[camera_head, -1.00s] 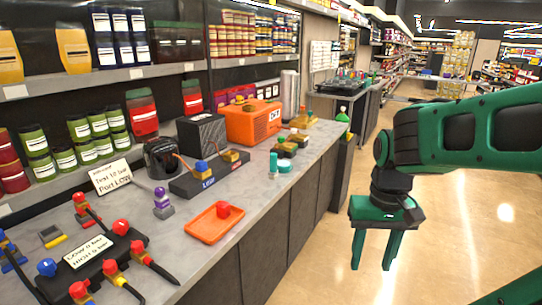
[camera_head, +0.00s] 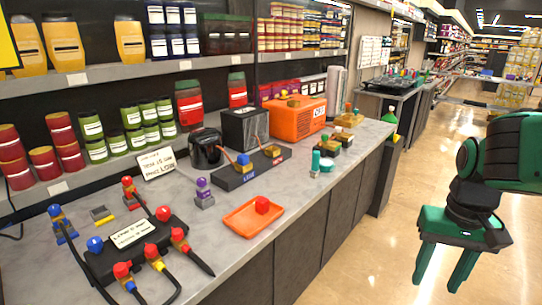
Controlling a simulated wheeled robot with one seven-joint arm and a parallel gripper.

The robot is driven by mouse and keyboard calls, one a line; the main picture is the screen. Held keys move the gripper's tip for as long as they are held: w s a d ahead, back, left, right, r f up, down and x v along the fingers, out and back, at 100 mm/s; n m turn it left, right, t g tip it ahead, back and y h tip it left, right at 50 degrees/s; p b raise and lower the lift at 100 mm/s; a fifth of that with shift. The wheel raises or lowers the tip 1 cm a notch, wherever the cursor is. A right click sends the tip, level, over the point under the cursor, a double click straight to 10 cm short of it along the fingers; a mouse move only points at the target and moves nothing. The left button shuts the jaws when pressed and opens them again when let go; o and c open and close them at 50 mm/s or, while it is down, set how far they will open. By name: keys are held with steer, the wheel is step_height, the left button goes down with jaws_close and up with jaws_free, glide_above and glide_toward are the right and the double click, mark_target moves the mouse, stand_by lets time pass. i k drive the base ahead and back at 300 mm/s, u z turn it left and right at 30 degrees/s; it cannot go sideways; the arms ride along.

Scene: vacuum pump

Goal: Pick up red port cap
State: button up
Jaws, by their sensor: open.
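A small red cap (camera_head: 262,204) sits on the orange tray (camera_head: 240,221) near the counter's front edge. Another red cap (camera_head: 163,213) is on the dark manifold block (camera_head: 112,262) at the lower left, beside a blue cap (camera_head: 95,244) and a white label. My gripper (camera_head: 442,275) is open and empty, fingers pointing down. It hangs over the aisle floor, well to the right of the counter and apart from both red caps.
The grey counter (camera_head: 215,260) also holds a pump with blue and brass ports (camera_head: 244,160), an orange box (camera_head: 297,118), a purple-topped piece (camera_head: 204,192) and several hoses with coloured ends. Stocked shelves stand behind. The aisle floor (camera_head: 372,230) is clear.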

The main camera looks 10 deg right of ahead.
mark_target(262, 204)
steer(key=k, duration=1.2)
steer(key=z, duration=0.7)
steer(key=i, duration=1.55)
steer(key=u, duration=0.3)
